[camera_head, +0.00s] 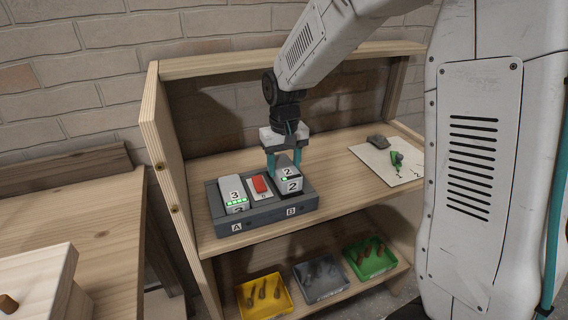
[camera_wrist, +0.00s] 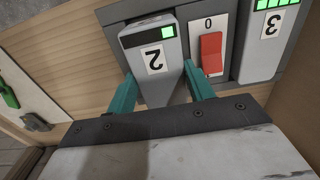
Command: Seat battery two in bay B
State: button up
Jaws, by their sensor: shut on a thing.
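Battery two (camera_head: 290,187) is a grey block with white "2" labels and one small green light. My gripper (camera_head: 284,161) is shut on it, with a teal finger on each side. It stands over bay B, at the right end of the dark grey dock (camera_head: 262,213). Its front label shows in full, so it sits higher than battery three (camera_head: 230,188), which is in bay A. Its lower end is hard to see. In the wrist view battery two (camera_wrist: 154,85) lies between the teal fingers (camera_wrist: 160,92), beside the dock's red switch (camera_wrist: 210,54).
The dock stands on a wooden shelf (camera_head: 340,180) with side panels. A pale card (camera_head: 383,163) with a green item (camera_head: 397,158) and a dark grey object (camera_head: 377,142) lies to the right. Yellow, grey and green trays stand on the lower shelf. Shelf between dock and card is clear.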

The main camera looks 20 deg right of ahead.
aim_at(284, 167)
jog(key=shift+f, duration=1.55)
jog(key=o, duration=1.4)
jog(key=shift+c, duration=0.2)
jog(key=shift+a, duration=0.1)
notch_tip(284, 167, up, 8)
jog(key=shift+f, duration=0.1)
